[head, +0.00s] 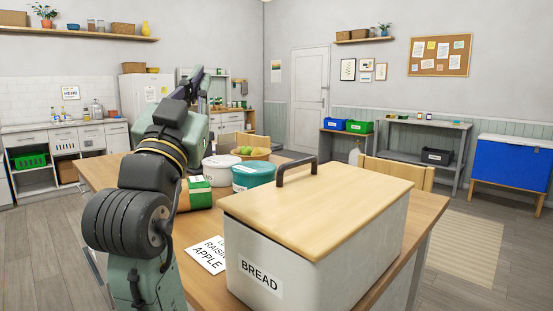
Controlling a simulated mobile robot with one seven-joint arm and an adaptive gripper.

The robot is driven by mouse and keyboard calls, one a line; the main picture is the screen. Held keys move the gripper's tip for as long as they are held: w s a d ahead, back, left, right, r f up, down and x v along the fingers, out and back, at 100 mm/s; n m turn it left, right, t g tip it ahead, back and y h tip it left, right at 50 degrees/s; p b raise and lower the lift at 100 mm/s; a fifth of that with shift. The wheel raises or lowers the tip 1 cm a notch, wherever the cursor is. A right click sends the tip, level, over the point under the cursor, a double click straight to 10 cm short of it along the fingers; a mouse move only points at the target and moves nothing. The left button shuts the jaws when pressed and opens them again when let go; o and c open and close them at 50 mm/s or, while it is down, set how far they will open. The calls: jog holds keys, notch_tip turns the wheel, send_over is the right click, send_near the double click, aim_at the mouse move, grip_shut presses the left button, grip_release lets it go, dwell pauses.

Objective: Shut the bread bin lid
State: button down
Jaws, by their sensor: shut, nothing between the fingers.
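The white bread bin (330,270), labelled BREAD, stands on the near right of the wooden table. Its pale wooden lid (340,205) lies flat across the top, and I see no clear gap along the near edges. A dark handle (297,171) stands up at the lid's far left edge. My gripper (197,78) is raised at the left of the view, pointing up and away from the bin. It is shut and empty, well apart from the lid. The far side of the bin is hidden.
A wooden chair (400,172) stands behind the table (432,205).

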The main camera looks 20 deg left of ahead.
jog(key=w+d+f+m+g+h, duration=0.4)
jog(key=w+d+m+g+h, duration=0.15)
jog(key=d+m+h, duration=0.2)
jog(key=m+g+h+p, duration=0.2)
jog(key=g, duration=0.2)
send_over(299, 184)
jog(key=d, duration=0.1)
jog(key=shift+t, duration=0.25)
jog(key=f, duration=0.8)
jog(key=shift+s+d+f, duration=0.2)
jog(key=shift+s+f, duration=0.15)
jog(key=shift+a+f, duration=0.15)
jog(key=shift+f, duration=0.15)
jog(key=shift+w+f, duration=0.1)
jog(key=shift+w+a+f+n, duration=0.15)
jog(key=shift+a+f, duration=0.1)
jog(key=shift+f, duration=0.25)
jog(key=shift+s+a+f+n, duration=0.1)
jog(key=shift+a+f, duration=0.15)
jog(key=shift+f, duration=0.25)
jog(key=shift+w, duration=0.1)
